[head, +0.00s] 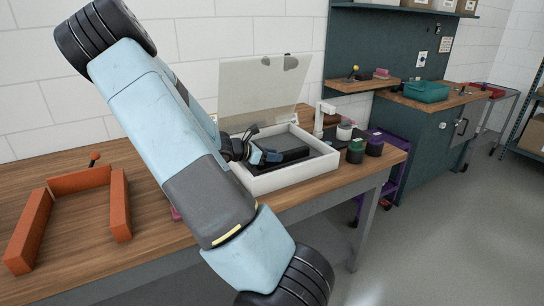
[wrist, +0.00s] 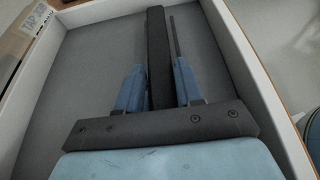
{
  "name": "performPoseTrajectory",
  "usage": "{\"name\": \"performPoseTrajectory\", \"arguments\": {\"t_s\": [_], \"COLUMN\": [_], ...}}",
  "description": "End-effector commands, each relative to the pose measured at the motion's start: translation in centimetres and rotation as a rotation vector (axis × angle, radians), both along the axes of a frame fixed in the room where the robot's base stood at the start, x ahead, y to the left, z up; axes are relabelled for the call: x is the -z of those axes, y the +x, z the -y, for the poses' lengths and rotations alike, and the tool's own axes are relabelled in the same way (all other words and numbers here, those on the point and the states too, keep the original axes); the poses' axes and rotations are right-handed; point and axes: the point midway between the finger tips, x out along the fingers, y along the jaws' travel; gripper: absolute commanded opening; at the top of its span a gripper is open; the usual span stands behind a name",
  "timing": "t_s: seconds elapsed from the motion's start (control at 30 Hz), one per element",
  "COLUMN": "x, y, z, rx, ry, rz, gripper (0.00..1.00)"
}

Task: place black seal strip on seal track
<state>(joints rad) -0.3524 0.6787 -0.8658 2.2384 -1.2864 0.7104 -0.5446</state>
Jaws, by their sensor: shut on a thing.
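The black seal strip (wrist: 157,50) is a long straight dark bar between the two blue fingers of my gripper (wrist: 158,85) in the wrist view. My gripper is shut on it, and the strip points away over the grey floor of a white open frame (wrist: 252,80). In the head view my gripper (head: 266,157) is inside the white frame (head: 264,184), with the dark strip (head: 291,155) at its tips. A thin dark line (wrist: 172,38) runs beside the strip; I cannot tell whether it is the seal track. Whether the strip touches the floor is unclear.
A translucent lid (head: 262,88) stands raised behind the frame. Dark-based jars (head: 374,146) stand right of it on the wooden bench (head: 150,207). Orange blocks (head: 30,232) form a U at the left. A purple cart (head: 393,163) stands beyond the bench.

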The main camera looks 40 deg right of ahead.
Motion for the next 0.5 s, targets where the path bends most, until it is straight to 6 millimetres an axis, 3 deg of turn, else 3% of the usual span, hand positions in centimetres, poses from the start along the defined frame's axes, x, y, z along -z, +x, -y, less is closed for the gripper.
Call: {"name": "performPoseTrajectory", "arguments": {"t_s": [0.03,0.07,0.1,0.3,0.5], "x": [0.02,0.02,0.02,0.01,-0.01], "y": [-0.07,-0.07,-0.08,-0.08,-0.07], "z": [0.02,0.02,0.02,0.03,0.05], "rx": [0.001,0.001,0.002,0.002,0.002], "ry": [0.001,0.001,0.001,0.000,0.000], "rz": [0.000,0.000,0.000,-0.001,0.000], "gripper": [0.04,0.38,0.41,0.61,0.61]}}
